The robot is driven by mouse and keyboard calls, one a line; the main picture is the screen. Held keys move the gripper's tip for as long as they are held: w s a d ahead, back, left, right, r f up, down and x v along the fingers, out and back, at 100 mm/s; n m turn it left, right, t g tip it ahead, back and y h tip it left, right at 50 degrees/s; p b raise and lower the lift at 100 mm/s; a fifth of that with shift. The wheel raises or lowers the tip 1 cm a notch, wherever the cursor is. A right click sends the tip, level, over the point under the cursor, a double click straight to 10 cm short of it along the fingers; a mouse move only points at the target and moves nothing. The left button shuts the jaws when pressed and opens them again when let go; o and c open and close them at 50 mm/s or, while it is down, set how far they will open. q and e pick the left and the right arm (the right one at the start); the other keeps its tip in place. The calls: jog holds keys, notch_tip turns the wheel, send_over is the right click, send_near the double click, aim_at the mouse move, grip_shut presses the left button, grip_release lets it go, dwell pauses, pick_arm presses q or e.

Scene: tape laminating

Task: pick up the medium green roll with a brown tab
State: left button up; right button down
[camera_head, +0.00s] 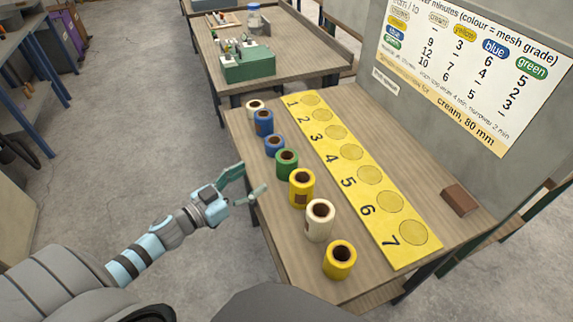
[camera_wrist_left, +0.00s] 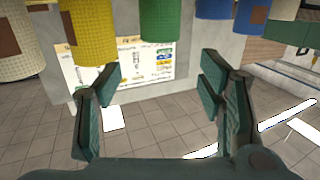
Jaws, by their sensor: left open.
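The green roll (camera_head: 287,165) stands upright on the wooden table in the row of rolls, between a blue roll (camera_head: 274,146) and a yellow roll (camera_head: 302,190) with a brown tab. Its brown core shows, but no brown tab is visible on it. My left gripper (camera_head: 254,181) is open and empty just left of the table edge, apart from the green roll. In the left wrist view the green roll (camera_wrist_left: 160,20) is cut off at the top, between and beyond the open fingers (camera_wrist_left: 160,82). My right gripper is not in view.
The wooden table (camera_head: 290,240) also holds a cream roll (camera_head: 320,221), another yellow roll (camera_head: 339,261) and other rolls. A yellow numbered board (camera_head: 365,190) lies right of the row. A brown block (camera_head: 460,199) is near the far right edge.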

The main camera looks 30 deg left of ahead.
aim_at(279, 162)
pick_arm(q)
jog(key=p+x, duration=0.1)
jog(key=x, duration=0.6)
jog(key=shift+a+f, duration=0.1)
jog(key=shift+a, duration=0.1)
jog(key=x, duration=0.5)
jog(key=shift+w+d, duration=0.2)
jog(key=shift+w, duration=0.1)
jog(key=shift+s, duration=0.1)
jog(key=c, duration=1)
